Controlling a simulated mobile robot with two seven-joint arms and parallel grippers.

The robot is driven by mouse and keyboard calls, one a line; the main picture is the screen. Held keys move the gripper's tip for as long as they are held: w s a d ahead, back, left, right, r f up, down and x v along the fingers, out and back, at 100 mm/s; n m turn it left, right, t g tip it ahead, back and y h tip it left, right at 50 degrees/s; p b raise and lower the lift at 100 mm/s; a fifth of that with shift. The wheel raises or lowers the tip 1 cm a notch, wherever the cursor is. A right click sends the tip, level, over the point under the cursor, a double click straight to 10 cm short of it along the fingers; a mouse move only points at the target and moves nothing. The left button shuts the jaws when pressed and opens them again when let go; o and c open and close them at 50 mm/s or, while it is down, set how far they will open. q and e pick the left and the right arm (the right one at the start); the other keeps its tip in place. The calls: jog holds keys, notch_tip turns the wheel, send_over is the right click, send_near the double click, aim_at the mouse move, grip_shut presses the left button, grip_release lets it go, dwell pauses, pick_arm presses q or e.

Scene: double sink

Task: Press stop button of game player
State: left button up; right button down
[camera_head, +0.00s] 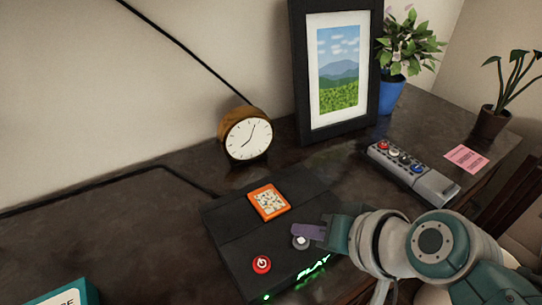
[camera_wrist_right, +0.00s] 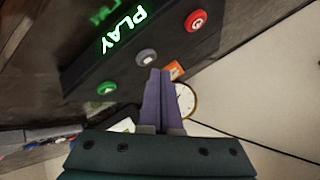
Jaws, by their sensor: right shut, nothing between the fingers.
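The game player (camera_head: 232,222) is a black box on the dark table, with a lit green PLAY text on its front. It has a red power button (camera_head: 261,264) and a grey round button (camera_head: 300,242) with a pale square-like mark. The wrist view shows the red button (camera_wrist_right: 196,20), the grey button (camera_wrist_right: 146,57) and a green button (camera_wrist_right: 106,88) in a row. My right gripper (camera_head: 296,230) is shut and empty, its purple fingertips right by the grey button; I cannot tell whether they touch it. The green button is hidden in the head view. My left gripper is out of view.
An orange cartridge (camera_head: 268,202) lies on the game player's top. A round clock (camera_head: 247,138) and a framed picture (camera_head: 338,72) stand behind. A power strip (camera_head: 412,172), a pink note (camera_head: 466,158) and potted plants are at right. Table left of the player is mostly clear.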

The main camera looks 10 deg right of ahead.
aim_at(305, 247)
jog(key=shift+f, duration=0.15)
jog(key=shift+f+b, duration=0.3)
jog(key=shift+f+b, duration=0.35)
jog(key=shift+f, duration=0.15)
dwell(0.6)
jog(key=shift+r, duration=0.1)
jog(key=shift+r+p, duration=0.85)
jog(key=shift+p, duration=0.15)
notch_tip(305, 247, up, 5)
jog(key=p, duration=0.5)
